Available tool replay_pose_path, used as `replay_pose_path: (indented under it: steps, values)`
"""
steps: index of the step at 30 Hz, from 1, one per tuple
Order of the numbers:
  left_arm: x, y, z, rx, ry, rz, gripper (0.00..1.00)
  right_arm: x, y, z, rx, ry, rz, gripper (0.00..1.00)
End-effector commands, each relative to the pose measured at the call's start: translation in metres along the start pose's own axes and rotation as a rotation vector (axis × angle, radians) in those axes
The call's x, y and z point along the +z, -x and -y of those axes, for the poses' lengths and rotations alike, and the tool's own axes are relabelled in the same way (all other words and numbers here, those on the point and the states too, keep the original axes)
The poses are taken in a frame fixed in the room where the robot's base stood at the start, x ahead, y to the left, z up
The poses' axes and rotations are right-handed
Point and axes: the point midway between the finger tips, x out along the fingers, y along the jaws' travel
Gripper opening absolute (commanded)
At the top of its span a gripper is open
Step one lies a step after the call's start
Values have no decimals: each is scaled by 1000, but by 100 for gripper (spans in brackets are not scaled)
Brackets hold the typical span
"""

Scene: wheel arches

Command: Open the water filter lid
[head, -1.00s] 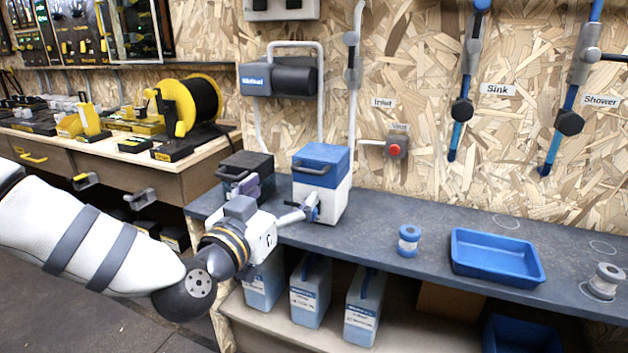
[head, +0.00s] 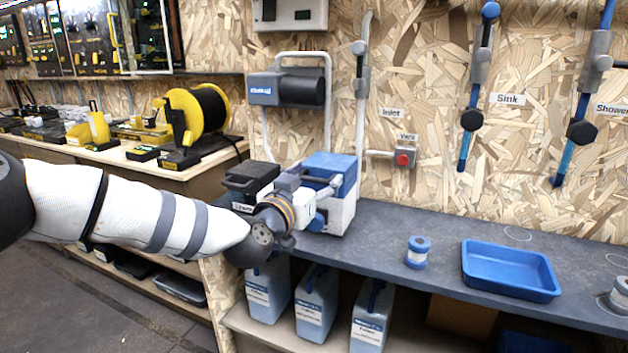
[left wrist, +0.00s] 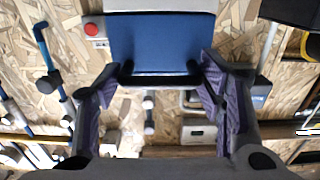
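The water filter is a white box (head: 342,213) with a blue lid (head: 333,162), standing on the dark bench. The lid looks closed in the head view. In the left wrist view, the blue lid (left wrist: 162,45) fills the top middle, with a dark handle bar (left wrist: 160,80) along its lower edge. My left gripper (head: 325,185) is at the front of the lid, partly covering it. In the left wrist view, my left gripper (left wrist: 158,90) is open, its purple-padded fingers on either side of the handle. I cannot tell whether they touch it. My right gripper is out of view.
A black box (head: 250,178) stands close left of the filter. A pipe (head: 361,110) rises behind it, near a red valve button (head: 403,159).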

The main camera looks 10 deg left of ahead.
Motion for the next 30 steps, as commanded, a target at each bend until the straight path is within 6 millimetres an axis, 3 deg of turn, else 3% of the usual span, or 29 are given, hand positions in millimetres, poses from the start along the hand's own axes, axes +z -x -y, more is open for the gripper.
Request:
replay_pose_path:
  steps: [1, 4, 11, 21, 30]
  values:
    - [0, 0, 1, -1, -2, 0, 33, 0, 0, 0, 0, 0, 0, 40]
    - [0, 0, 1, -2, -2, -1, 12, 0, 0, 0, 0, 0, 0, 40]
    - [-9, -1, 1, -2, -7, 24, 11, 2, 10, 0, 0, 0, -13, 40]
    - [-49, -16, 0, -1, -15, 221, 11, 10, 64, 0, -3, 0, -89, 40]
    - [-61, -37, 1, -3, -8, 237, 12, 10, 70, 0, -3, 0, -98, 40]
